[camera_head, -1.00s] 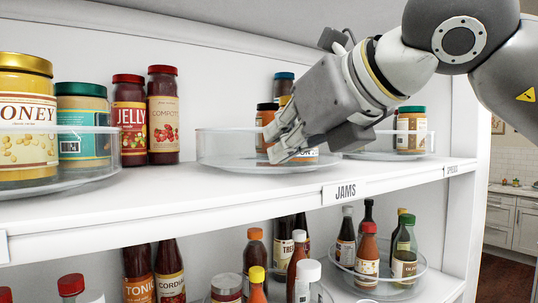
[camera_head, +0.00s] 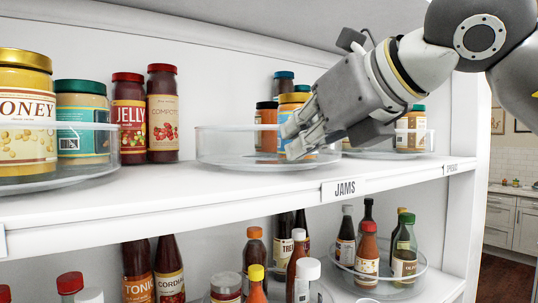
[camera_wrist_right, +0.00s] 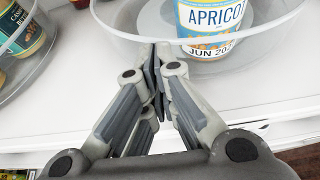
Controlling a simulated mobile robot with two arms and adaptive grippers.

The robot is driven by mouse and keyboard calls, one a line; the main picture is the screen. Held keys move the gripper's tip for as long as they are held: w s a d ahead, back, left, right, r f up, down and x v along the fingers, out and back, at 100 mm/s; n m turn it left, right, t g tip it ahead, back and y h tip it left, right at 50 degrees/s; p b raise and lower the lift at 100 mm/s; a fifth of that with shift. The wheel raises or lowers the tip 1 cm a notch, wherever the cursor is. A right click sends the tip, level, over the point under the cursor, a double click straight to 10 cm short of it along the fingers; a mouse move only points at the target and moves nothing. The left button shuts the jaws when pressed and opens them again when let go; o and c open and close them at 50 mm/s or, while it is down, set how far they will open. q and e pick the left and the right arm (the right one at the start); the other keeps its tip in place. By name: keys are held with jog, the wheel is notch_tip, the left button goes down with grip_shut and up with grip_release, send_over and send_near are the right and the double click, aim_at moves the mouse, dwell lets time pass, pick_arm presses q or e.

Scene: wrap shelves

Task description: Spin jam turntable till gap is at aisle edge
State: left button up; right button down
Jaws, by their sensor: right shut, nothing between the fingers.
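The jam turntable (camera_head: 222,152) is a clear, round, rimmed tray on the upper shelf, behind the JAMS label (camera_head: 345,188). Its left and front-left part is empty in the head view. In the right wrist view the shut, empty fingertips (camera_wrist_right: 157,58) are at the clear rim (camera_wrist_right: 130,36), beside an apricot jar (camera_wrist_right: 212,22); contact is unclear.
A honey turntable (camera_head: 75,180) stands at the left, with jelly (camera_head: 129,118) and compote (camera_head: 163,115) jars between. Another turntable (camera_head: 432,147) with a green-lidded jar (camera_head: 411,135) is at the right. The shelf front edge (camera_head: 200,215) is clear; bottles fill the lower shelf.

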jog(key=shift+w+d, duration=0.25)
jog(key=shift+d, duration=0.3)
jog(key=shift+w+d, duration=0.25)
jog(key=shift+d, duration=0.3)
jog(key=shift+w+d, duration=0.25)
jog(key=shift+d, duration=0.25)
jog(key=shift+w+d, duration=0.25)
jog(key=shift+d, duration=0.2)
jog(key=shift+w+d, duration=0.75)
jog(key=shift+d, duration=0.15)
jog(key=shift+r, duration=0.1)
